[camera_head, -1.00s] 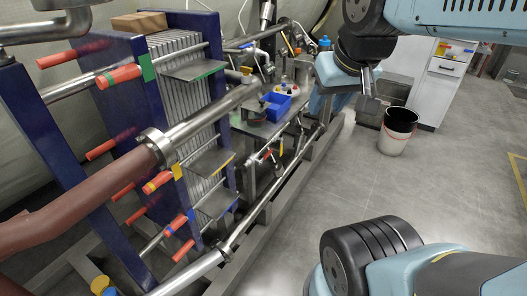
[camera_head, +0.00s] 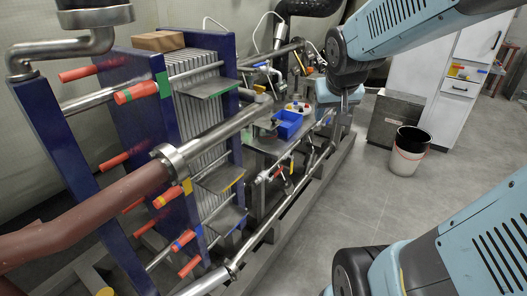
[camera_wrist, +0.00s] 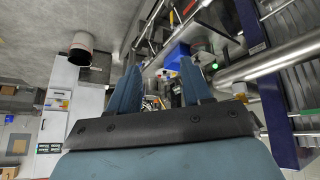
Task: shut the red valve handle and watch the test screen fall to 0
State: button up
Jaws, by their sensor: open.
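My gripper (camera_wrist: 162,88) shows in the wrist view with two blue fingers apart and nothing between them. In the head view its fingertips are mostly hidden behind my arm, near the far end of the pipe bench. A small red handle-like part (camera_head: 287,182) sits on the low piping below the blue bin in the head view. Whether it is the red valve handle I cannot tell. No readable test screen shows.
A blue bin (camera_head: 288,125) stands on the bench beside the plate stack with blue frames (camera_head: 205,85). A thick metal pipe (camera_head: 215,135) crosses in front. A black-and-white bucket (camera_head: 405,155) and a white cabinet (camera_head: 458,95) stand at right. The floor (camera_head: 335,215) between is clear.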

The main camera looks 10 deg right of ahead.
jog(key=w+d+f+m+t+y, duration=0.1)
jog(key=w+d+f, duration=0.2)
jog(key=w+f, duration=0.7)
jog(key=w+d+f+m+t+y, duration=0.1)
jog(key=w+d+f+y, duration=0.15)
jog(key=w+f, duration=0.85)
jog(key=m+t+y, duration=0.3)
jog(key=m+y, duration=0.1)
send_near(280, 172)
jog(key=s+d, duration=0.3)
notch_tip(280, 172, down, 4)
jog(key=s+a+m+t+y, duration=0.1)
jog(key=s+m+t, duration=0.2)
jog(key=m+t, duration=0.25)
jog(key=shift+m, duration=0.45)
jog(key=x, duration=1.4)
jog(key=shift+s+a+f, duration=0.1)
jog(key=shift+a+f, duration=0.15)
jog(key=shift+a, duration=0.05)
grip_shut()
